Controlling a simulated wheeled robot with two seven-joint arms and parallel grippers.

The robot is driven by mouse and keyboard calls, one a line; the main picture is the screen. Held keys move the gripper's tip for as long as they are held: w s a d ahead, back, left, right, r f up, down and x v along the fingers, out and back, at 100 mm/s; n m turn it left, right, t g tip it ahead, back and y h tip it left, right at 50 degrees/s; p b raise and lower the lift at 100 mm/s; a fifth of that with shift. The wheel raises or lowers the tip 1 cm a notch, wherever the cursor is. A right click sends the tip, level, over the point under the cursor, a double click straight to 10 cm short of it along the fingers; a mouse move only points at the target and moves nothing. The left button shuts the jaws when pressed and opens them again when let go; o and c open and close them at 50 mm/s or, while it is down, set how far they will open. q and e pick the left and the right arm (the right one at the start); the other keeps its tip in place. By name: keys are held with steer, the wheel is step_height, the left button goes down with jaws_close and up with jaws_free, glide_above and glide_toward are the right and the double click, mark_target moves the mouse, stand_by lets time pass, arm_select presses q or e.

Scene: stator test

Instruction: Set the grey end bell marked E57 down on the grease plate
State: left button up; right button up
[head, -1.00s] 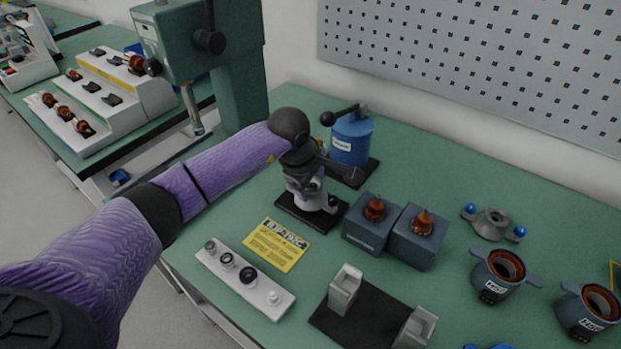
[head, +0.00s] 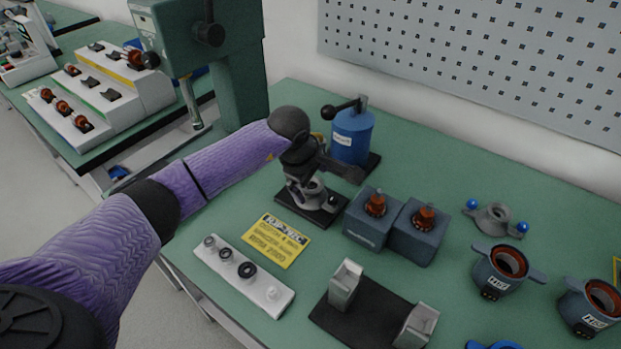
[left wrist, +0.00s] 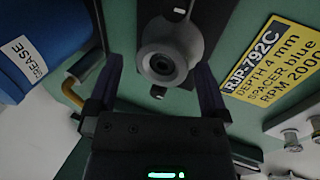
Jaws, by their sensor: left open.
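My left gripper (head: 318,178) is open above a dark plate (head: 287,207), beside the blue grease dispenser (head: 351,138). A pale grey rounded part (head: 306,199), which looks like the end bell, is on that plate below the gripper. In the left wrist view this grey part (left wrist: 168,52) shows its round hub with a hole, and the open fingers are on either side of it. No marking can be read on it, so E57 is not confirmed. Another grey part with two blue knobs (head: 495,219) lies at the right of the table. My right gripper is not in view.
A yellow card (head: 272,241), a white strip with rings (head: 243,276), two blue-grey blocks (head: 415,233) with copper parts, a dark fixture (head: 373,312) and two dark housings (head: 500,270) stand nearby. A green press (head: 235,60) rises behind my left arm. The table's back right is clear.

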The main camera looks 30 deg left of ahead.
arm_select(q)
steer(key=p+v, duration=0.1)
steer(key=v, duration=0.2)
steer(key=shift+r+p, duration=0.35)
steer(key=shift+r, duration=0.1)
steer(key=p+v, duration=0.1)
steer(key=v, duration=0.5)
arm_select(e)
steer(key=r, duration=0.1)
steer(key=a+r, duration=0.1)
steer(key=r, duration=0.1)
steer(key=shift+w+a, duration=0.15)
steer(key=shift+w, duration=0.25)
arm_select(q)
steer(key=shift+s, duration=0.1)
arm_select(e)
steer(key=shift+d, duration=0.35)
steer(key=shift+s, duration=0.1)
